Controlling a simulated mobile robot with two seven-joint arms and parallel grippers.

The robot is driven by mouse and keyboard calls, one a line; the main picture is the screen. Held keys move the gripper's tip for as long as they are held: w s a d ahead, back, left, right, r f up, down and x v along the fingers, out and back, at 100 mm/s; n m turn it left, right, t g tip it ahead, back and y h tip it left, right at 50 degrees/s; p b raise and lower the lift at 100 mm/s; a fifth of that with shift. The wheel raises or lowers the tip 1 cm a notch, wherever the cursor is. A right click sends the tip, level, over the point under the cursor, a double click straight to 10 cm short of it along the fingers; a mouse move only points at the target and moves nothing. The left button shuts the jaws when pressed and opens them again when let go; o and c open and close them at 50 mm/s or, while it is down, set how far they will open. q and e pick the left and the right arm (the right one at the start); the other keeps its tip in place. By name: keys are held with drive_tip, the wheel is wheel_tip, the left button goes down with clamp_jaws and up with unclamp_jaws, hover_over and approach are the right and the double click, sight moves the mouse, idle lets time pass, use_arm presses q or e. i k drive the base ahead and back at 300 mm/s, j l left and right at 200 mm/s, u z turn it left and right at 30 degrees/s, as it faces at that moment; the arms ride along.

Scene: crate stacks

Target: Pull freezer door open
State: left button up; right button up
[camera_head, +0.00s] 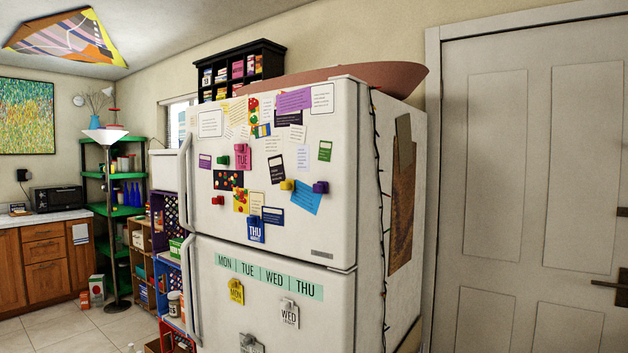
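A white fridge-freezer stands in the middle of the view, its front facing left of me. Its upper door, the freezer door (225,220), is shut and covered with papers, notes and coloured magnets. The upper door's long white vertical handle (184,185) is on the door's left edge. The lower door (330,315) is also shut, with a weekday strip and several clips on it. Its own handle (191,290) is on the left edge too. Neither of my grippers shows in this view.
A closed white door (525,170) with a dark lever handle is on the right. Stacked coloured crates (168,265) with goods stand just left of the fridge. A floor lamp (106,200), green shelves and a wooden counter (35,270) are farther left. Tiled floor (90,335) is clear at lower left.

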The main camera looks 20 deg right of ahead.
sight(306, 135)
drive_tip(key=z, duration=0.45)
drive_tip(key=i+j+z, duration=0.3)
drive_tip(key=i+j, duration=0.35)
drive_tip(key=i, duration=0.3)
drive_tip(key=i+j+z, duration=0.3)
drive_tip(key=i+j, duration=0.6)
